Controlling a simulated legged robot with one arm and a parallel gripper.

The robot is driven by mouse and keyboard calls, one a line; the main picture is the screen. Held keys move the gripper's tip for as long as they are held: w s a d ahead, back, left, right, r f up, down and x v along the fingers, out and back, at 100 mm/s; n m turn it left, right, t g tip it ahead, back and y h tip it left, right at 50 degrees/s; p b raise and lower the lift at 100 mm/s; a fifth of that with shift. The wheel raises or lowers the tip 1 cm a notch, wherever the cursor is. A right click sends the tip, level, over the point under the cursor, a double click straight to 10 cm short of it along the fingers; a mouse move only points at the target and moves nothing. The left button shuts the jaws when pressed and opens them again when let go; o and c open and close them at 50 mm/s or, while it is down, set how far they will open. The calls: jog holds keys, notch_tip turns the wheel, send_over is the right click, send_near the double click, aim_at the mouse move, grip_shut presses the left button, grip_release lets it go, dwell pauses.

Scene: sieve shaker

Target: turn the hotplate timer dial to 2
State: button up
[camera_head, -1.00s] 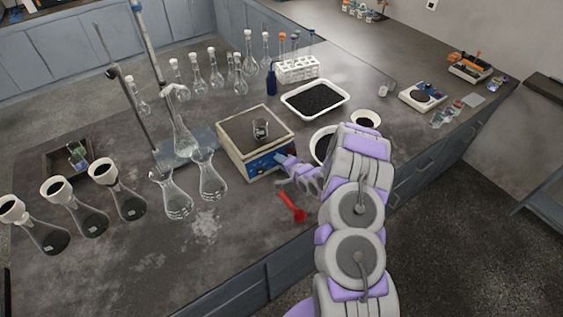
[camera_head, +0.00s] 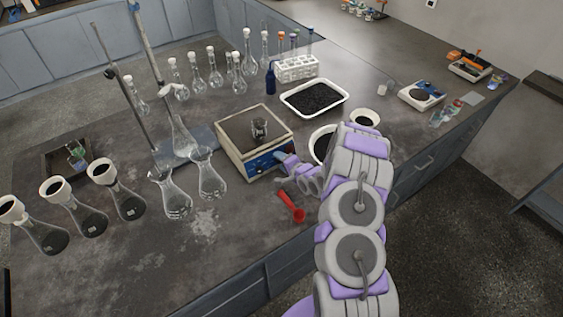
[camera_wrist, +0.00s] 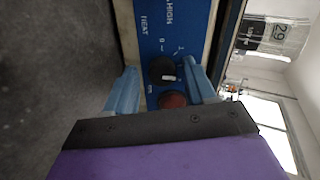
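The hotplate (camera_head: 235,150) is a cream box with a blue front panel; it stands in the middle of the bench. In the wrist view its blue panel (camera_wrist: 172,35) appears sideways, with "HIGH" and "HEAT" lettering and small numbers. A black dial (camera_wrist: 161,70) with a white mark sits on it, and a red round part (camera_wrist: 172,100) is beside the dial. The mark is toward the dial's lower right in the picture. My gripper (camera_wrist: 163,77) is open, its blue fingers on either side of the dial; contact cannot be told. In the head view my gripper (camera_head: 279,167) is at the panel's right end.
A small glass beaker (camera_head: 259,129) stands on the hotplate. A red scoop (camera_head: 291,206) lies in front of it. Glass flasks (camera_head: 211,178) stand close on the left. A white tray of dark grains (camera_head: 314,98) and a white bowl (camera_head: 315,140) are at the right.

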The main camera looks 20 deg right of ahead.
jog(key=p+v, duration=0.2)
jog(key=v, duration=1.5)
jog(key=shift+d, duration=0.2)
jog(key=shift+s, duration=0.1)
